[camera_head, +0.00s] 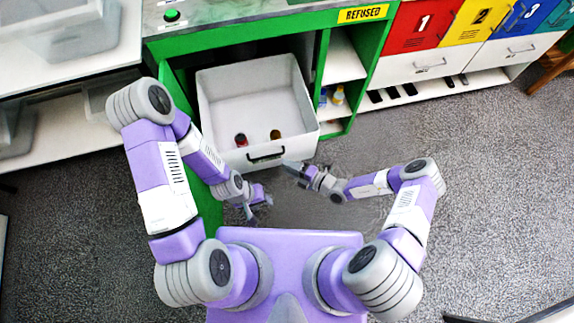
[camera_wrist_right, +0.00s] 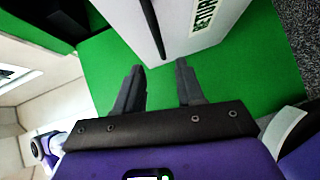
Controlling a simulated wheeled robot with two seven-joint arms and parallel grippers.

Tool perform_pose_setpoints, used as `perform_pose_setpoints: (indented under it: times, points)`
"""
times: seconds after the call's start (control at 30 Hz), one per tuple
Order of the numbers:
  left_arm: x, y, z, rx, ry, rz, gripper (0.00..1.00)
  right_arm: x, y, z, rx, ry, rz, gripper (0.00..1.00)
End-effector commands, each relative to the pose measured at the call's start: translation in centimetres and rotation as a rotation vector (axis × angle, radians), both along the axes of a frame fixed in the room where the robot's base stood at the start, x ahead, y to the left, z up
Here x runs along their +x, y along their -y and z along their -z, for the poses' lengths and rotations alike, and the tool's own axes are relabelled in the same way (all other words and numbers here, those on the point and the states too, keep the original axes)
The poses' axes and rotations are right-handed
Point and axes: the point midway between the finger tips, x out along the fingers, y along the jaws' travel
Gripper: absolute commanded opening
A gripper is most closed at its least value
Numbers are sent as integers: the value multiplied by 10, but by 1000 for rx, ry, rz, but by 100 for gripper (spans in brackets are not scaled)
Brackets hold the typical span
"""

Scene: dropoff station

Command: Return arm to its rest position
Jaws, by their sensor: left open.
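My left gripper (camera_head: 262,206) is open and empty, low in front of the green station and below the drawer's front in the head view. My right gripper (camera_head: 290,166) is near the front of the open white drawer (camera_head: 285,136), at the right of its dark handle (camera_head: 265,157). In the right wrist view, the right gripper (camera_wrist_right: 160,82) has its two dark fingers apart with nothing between them. The white drawer front (camera_wrist_right: 178,25) with a lettered label lies just beyond the fingertips; I cannot tell whether they touch it. Both arms are bent forward.
The drawer holds a small red item (camera_head: 241,140) and a small dark yellow item (camera_head: 275,134). The green station (camera_head: 165,80) has side shelves with small bottles (camera_head: 338,95). Numbered coloured bins (camera_head: 420,25) stand at the right. The grey floor (camera_head: 490,180) is clear at the right.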

Motion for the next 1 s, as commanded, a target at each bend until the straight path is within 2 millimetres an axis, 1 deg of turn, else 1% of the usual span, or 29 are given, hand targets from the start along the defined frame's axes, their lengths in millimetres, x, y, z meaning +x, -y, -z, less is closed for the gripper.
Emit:
perform_pose_setpoints:
  times: [0.37,0.47,0.57,0.6,0.67,0.7,0.77,0.8,0.87,0.9,0.97,1.0]
  points:
    - [0,0,0,0,0,0,43,-1,-1,-1,-5,5,-8,38]
    - [0,0,-1,0,0,0,43,-15,-7,-4,-62,62,-96,38]
    - [0,0,-2,0,0,0,43,-51,-16,-8,-200,215,-315,38]
    - [0,0,-2,0,0,0,43,-70,-17,-9,-271,310,-437,38]
    - [0,0,-3,0,0,0,43,-101,-12,-9,-384,481,-642,38]
    - [0,0,-4,0,0,0,43,-120,-5,-9,-456,610,-783,38]
    - [0,0,-5,0,0,0,43,-143,11,-9,-550,812,-990,38]
    - [0,0,-5,0,0,0,43,-155,23,-9,-604,955,-1124,38]
    - [0,0,-6,0,0,0,43,-167,42,-11,-672,1178,-1317,38]
    - [0,0,-7,0,0,0,43,-172,55,-13,-708,1332,-1442,38]
    - [0,0,-8,0,0,0,43,-174,73,-19,-748,1567,-1612,38]
    - [0,0,-8,0,0,0,43,-172,82,-23,-768,1721,-1713,38]
